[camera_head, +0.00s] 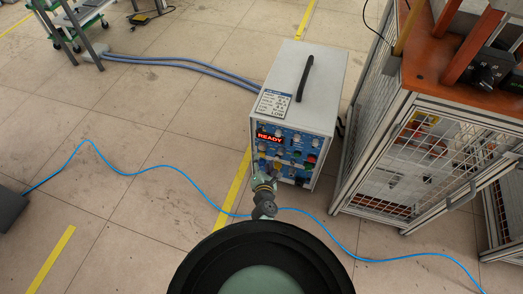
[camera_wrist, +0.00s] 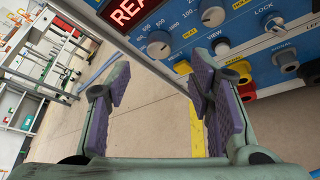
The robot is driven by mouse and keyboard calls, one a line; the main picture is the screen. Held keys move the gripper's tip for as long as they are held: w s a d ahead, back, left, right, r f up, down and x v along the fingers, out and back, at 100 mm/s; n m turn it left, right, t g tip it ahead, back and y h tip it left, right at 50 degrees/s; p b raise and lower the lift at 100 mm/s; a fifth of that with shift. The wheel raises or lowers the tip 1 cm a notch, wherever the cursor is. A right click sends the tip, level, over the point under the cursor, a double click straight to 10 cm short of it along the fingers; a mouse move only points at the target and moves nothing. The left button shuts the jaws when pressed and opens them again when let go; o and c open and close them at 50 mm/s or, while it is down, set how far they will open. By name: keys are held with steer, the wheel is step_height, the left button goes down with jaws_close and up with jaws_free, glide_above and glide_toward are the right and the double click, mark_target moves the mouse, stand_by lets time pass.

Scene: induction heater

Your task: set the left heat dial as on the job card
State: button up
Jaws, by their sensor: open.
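The heater (camera_head: 305,85) is a white box with a blue front panel and a red READY display (camera_head: 269,137). The job card (camera_head: 272,104) lies on its top at the front left; LOW is legible, the smaller lines are not. In the wrist view, the leftmost grey dial (camera_wrist: 158,44), apparently the left heat dial, sits below the display beside a printed scale; its pointer setting is unclear. A second grey dial (camera_wrist: 212,12) is to its right. My gripper (camera_wrist: 156,84) is open and empty, its purple pads below the panel's left dials, apart from them.
Other controls crowd close by: a VIEW knob (camera_wrist: 220,46), a yellow button (camera_wrist: 182,68), and LOCK (camera_wrist: 275,24) and SIGNAL (camera_wrist: 285,58) knobs. A wire-mesh workbench (camera_head: 420,150) stands right of the heater.

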mark_target(263, 149)
steer(key=b+x, duration=0.2)
steer(key=x, duration=0.5)
steer(key=shift+w, duration=0.25)
steer(key=shift+c, duration=0.3)
jaws_close()
